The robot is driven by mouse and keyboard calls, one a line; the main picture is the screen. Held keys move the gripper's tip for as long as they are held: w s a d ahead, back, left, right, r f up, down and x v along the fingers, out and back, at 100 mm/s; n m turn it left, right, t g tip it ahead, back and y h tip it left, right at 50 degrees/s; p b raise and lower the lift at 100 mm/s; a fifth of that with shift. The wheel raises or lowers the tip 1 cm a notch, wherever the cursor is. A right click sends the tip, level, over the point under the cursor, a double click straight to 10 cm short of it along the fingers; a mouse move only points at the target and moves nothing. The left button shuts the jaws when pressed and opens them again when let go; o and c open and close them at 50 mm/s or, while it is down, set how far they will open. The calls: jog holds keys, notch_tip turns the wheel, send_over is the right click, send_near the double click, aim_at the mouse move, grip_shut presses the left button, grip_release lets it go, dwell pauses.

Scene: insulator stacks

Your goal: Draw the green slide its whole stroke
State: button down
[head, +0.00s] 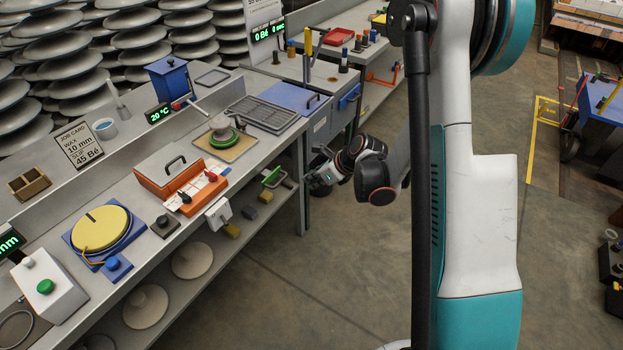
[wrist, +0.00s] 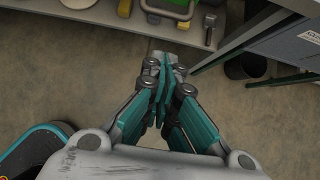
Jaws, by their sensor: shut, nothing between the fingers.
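A green piece (head: 271,176), which looks like the green slide, shows below the front edge of the bench. A green piece with a dark bar-like handle also shows at the top edge of the wrist view (wrist: 170,6), cut off by the frame. My gripper (head: 318,182) is low in front of the bench, to the right of the green piece and apart from it. In the wrist view its fingers (wrist: 165,68) are together and empty, over the floor short of the shelf edge. How far the slide is drawn I cannot tell.
The bench (head: 150,215) has a lower shelf (head: 215,240) carrying round discs and yellow blocks. A grey cabinet (head: 318,130) with a blue drawer (head: 349,96) stands close by my gripper. A dark bin (wrist: 245,66) is on the floor. Open floor lies in front.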

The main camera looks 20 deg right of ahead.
aim_at(282, 181)
jog(key=w+a+r+b+x, duration=0.1)
jog(key=b+x, duration=0.2)
jog(key=x, duration=0.7)
jog(key=shift+w+r+b, duration=0.2)
jog(key=shift+w+b, duration=0.15)
jog(key=shift+b, duration=0.05)
jog(key=shift+a, duration=0.1)
jog(key=shift+w+a, duration=0.8)
jog(key=shift+w, duration=0.3)
